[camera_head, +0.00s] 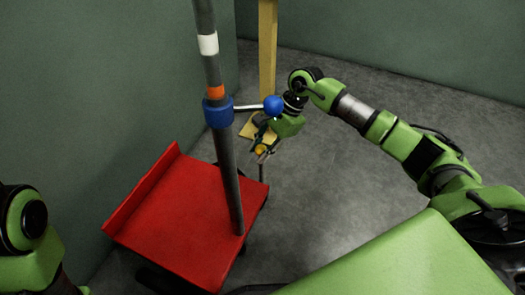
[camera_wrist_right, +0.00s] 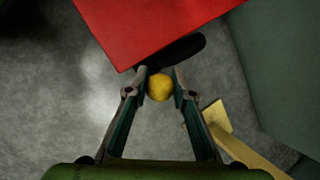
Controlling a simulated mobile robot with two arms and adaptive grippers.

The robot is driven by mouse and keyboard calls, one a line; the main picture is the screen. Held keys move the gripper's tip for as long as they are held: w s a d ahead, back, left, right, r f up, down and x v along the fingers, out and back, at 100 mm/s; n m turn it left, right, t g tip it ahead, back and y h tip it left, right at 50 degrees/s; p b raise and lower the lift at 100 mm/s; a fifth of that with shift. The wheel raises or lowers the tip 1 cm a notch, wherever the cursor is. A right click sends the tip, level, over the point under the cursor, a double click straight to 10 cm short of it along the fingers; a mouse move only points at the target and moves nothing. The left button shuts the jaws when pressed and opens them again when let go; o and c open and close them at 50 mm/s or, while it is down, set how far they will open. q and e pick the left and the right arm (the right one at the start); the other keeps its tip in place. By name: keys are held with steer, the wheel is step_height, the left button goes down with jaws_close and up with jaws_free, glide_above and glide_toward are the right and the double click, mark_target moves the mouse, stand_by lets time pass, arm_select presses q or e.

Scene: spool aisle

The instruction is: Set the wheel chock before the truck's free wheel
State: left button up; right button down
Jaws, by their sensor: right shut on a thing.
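The red truck (camera_head: 185,215) stands at the left with a raised lip on its far left side. A dark rounded shape, apparently one of its wheels (camera_wrist_right: 178,52), shows under its edge in the right wrist view. My right gripper (camera_head: 262,147) is just off the truck's right corner, pointing down. It is shut on a yellow knob (camera_wrist_right: 160,88), which tops a thin upright rod (camera_head: 261,172). The knob and rod look like the wheel chock's handle; the chock body itself is not visible. My left gripper is not in view.
A grey pole (camera_head: 226,165) rises from the truck, with a blue collar (camera_head: 218,112) and a lever ending in a blue ball (camera_head: 273,105) close to my right wrist. A wooden post (camera_head: 267,50) stands on a base behind. Grey floor (camera_head: 330,180) is clear to the right.

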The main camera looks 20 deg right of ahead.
steer(key=c, duration=1.6)
jaws_free()
steer(key=shift+c, duration=0.2)
steer(key=v, duration=1.2)
steer(key=shift+a, duration=0.1)
